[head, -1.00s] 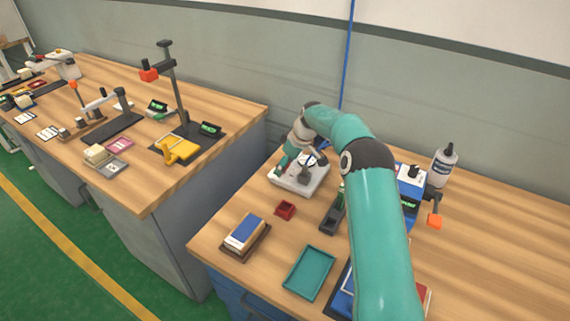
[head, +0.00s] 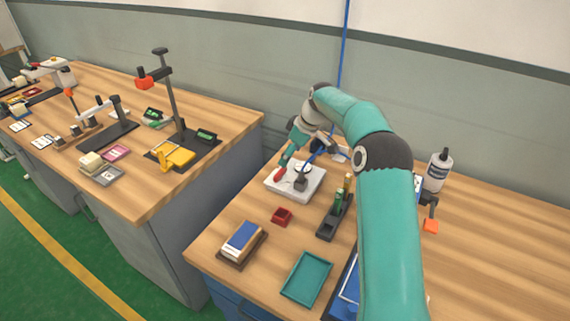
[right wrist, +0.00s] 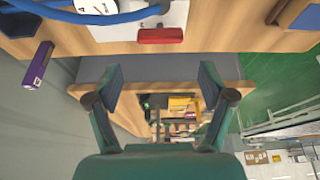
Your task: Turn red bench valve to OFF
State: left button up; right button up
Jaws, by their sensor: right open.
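The red valve handle (head: 281,172) shows at the left side of a white bench unit (head: 313,193) on the near table. In the right wrist view the red handle (right wrist: 160,36) lies crosswise at the edge of the white unit, with a blue hose looping beside it. My right gripper (right wrist: 160,85) is open, with nothing between its fingers. In that view the handle appears above the gap between the fingertips, apart from them. In the head view my arm hides part of the unit's back. The left gripper is not in view.
A small red box (head: 282,216), a teal tray (head: 306,279), a book on a stand (head: 240,242) and a dark holder (head: 329,222) stand in front of the unit. A white bottle (head: 438,171) is at the right. A gap separates this table from the left one.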

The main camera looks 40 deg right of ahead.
jog(key=shift+v, duration=1.65)
